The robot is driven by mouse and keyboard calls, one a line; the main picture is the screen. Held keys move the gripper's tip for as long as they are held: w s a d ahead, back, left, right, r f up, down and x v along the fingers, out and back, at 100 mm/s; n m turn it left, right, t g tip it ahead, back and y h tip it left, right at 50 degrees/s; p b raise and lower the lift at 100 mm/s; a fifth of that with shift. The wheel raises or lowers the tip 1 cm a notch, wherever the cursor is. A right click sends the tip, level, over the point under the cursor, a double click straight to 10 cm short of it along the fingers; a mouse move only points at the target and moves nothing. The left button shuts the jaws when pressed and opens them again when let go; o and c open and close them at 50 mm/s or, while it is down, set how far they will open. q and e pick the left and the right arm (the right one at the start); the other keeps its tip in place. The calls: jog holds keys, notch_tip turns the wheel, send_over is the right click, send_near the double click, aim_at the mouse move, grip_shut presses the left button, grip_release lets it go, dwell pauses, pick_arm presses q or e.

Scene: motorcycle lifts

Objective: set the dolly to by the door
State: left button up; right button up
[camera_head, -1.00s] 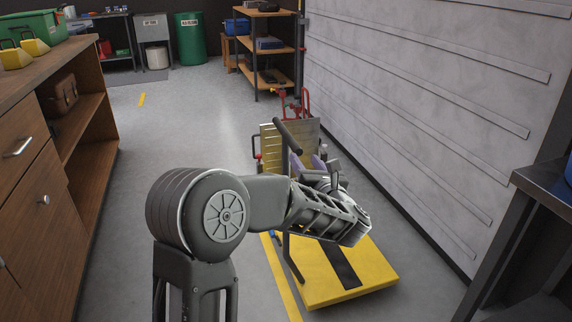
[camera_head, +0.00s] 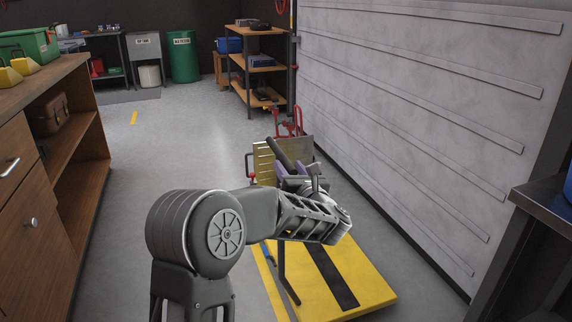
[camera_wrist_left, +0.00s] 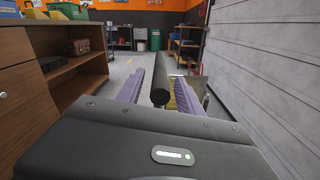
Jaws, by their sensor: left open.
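The dolly has a yellow deck (camera_head: 375,288) with a black strip and a dark push handle (camera_head: 277,152). It stands on the floor beside the pale wall-like door (camera_head: 420,120) on the right. My left gripper (camera_head: 292,172) is open, its purple fingers at the handle, and my arm hides part of the handle and deck. In the left wrist view, the handle's rounded end (camera_wrist_left: 160,96) lies between the two spread fingers, with gaps visible on both sides. The right gripper is not in view.
A wooden cabinet (camera_head: 85,180) lines the left. A yellow-panelled item (camera_head: 264,160) and a red-framed hand truck (camera_head: 298,122) stand just beyond the dolly. A shelf rack (camera_head: 262,68) and green bin (camera_head: 183,57) are farther back. A dark bench (camera_head: 540,200) is at right. The left-centre floor is clear.

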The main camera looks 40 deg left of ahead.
pick_arm(q)
jog(key=shift+x, duration=1.5)
jog(key=shift+c, duration=0.4)
grip_shut()
